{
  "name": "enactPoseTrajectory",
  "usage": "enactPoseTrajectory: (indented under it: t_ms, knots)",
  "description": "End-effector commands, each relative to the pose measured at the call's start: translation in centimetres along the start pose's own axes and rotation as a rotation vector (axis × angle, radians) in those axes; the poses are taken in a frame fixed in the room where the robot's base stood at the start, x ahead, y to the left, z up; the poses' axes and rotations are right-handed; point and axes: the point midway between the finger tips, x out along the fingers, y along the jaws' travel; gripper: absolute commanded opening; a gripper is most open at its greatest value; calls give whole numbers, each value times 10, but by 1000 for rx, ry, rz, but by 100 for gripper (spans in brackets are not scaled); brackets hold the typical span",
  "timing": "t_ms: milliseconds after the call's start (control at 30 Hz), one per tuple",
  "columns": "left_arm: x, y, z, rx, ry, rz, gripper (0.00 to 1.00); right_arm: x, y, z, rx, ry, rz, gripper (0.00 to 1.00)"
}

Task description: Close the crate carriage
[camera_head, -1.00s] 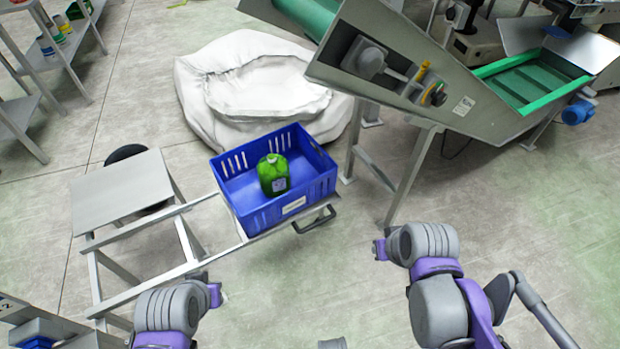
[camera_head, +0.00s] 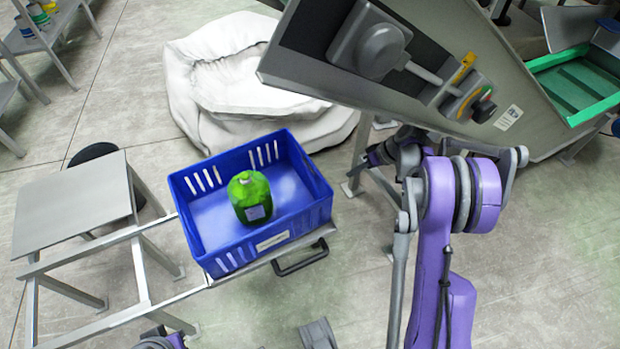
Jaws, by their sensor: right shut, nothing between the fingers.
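The crate carriage (camera_head: 215,281) is a grey metal platform at the right end of a rail frame, with a dark handle (camera_head: 301,262) on its front edge. It stands out from the grey plate at the left, with open rails between. A blue crate (camera_head: 205,245) sits on it, holding a green jug (camera_head: 250,197). My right gripper (camera_head: 373,157) is small and partly hidden by its own arm, right of the crate and apart from the handle; it is shut and empty. Only a bit of my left gripper (camera_head: 160,341) shows at the bottom edge; its fingers are unclear.
The rail frame (camera_head: 100,258) and grey plate (camera_head: 72,203) lie left of the crate. A white sack (camera_head: 245,85) lies behind it. A conveyor machine (camera_head: 420,65) overhangs at upper right, close to my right arm. Floor in front of the handle is mostly clear.

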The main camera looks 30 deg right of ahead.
Motion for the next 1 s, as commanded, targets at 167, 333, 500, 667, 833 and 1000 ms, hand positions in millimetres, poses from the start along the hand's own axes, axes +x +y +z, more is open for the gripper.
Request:
enactPoseTrajectory:
  t_ms: [167,333,500,667,833,1000]
  knots:
    - [8,0,2,0,-3,0,0,12,19,5,-8,14,-16,0]
    - [13,0,4,0,-5,0,0,30,18,4,-9,14,-18,0]
    - [23,0,7,0,-8,0,0,67,18,4,-10,13,-18,0]
    - [32,0,10,0,-11,0,0,102,17,4,-10,13,-18,0]
    - [37,0,11,0,-13,0,0,119,-2,3,-10,13,-18,0]
    - [39,0,12,0,-13,0,0,125,-16,3,-8,14,-16,0]
